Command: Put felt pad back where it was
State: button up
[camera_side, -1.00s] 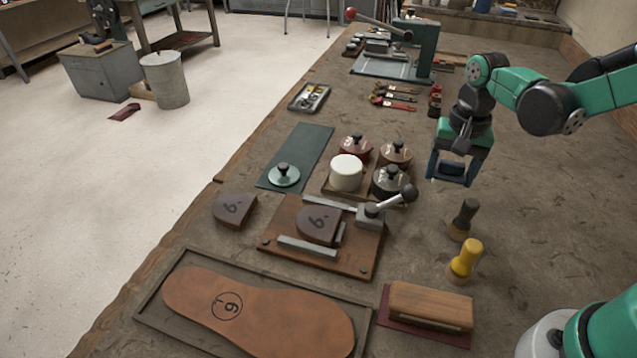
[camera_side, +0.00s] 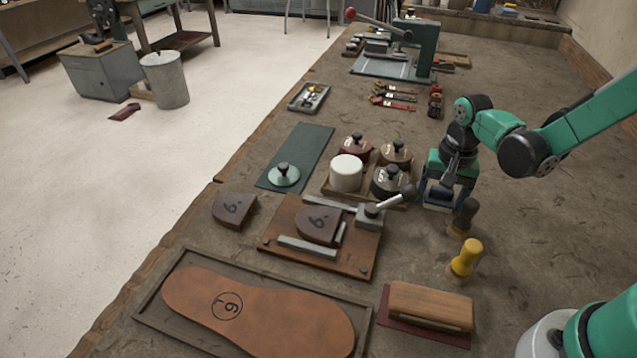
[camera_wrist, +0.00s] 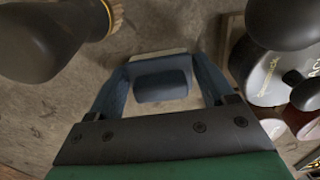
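The felt pad (camera_wrist: 162,86) is a small dark blue block with a pale layer, seen between my fingers in the wrist view. My gripper (camera_side: 437,197) has blue fingers, which appear closed on the pad's two ends. In the side view it hangs low over the bench, right of the jar tray and just behind the dark-handled brush. The pad (camera_side: 438,192) is partly hidden by the fingers there. I cannot tell whether the pad touches the bench.
The dark-handled brush (camera_side: 463,217) stands very near my gripper, with a yellow-handled brush (camera_side: 466,260) in front. To the left are the jar tray (camera_side: 330,188), a white cylinder (camera_side: 346,172) and a clamp lever (camera_side: 397,198). The bench behind and right of my gripper is clear.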

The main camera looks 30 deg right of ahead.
aim_at(443, 190)
jog(key=shift+o, duration=1)
jog(key=shift+r, duration=0.15)
notch_tip(443, 190, up, 12)
jog(key=s+a+r+n+t, duration=0.1)
jog(key=s+a+n+t, duration=0.3)
jog(key=n+t, duration=0.3)
jog(key=shift+a+r+n, duration=0.2)
jog(key=shift+r+n, duration=0.05)
jog(key=shift+n, duration=0.75)
